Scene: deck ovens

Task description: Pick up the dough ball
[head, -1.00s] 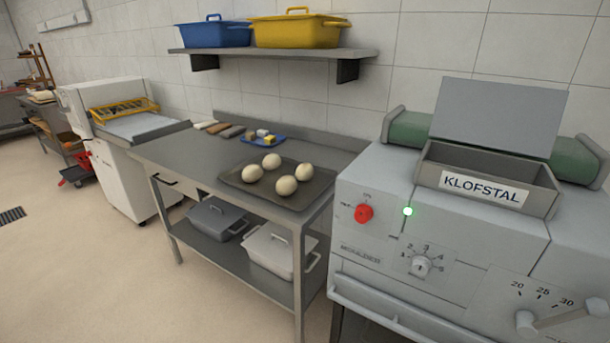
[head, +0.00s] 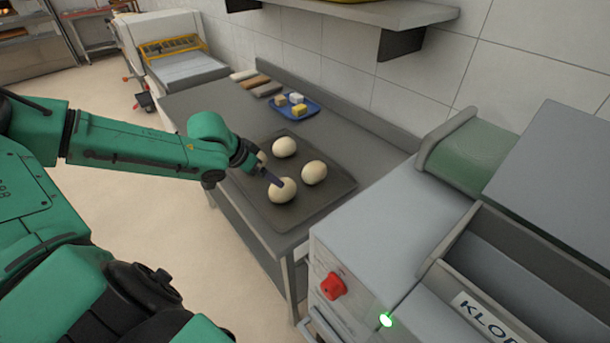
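Several pale dough balls lie on a dark tray (head: 316,207) on the steel table. The nearest dough ball (head: 283,191) has my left gripper (head: 273,180) at its upper left edge. Another dough ball (head: 314,173) lies to its right, and one (head: 284,147) lies behind. A further dough ball (head: 262,157) is partly hidden by my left gripper. My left arm reaches in from the left. Its fingers are small and dark, and I cannot tell whether they are open or touching the dough. My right gripper is not in view.
A blue tray (head: 313,112) with small blocks lies behind the dough tray on the table (head: 195,101). A grey machine (head: 370,225) with a red knob stands close at the right. A wall shelf (head: 405,14) hangs above the table's back.

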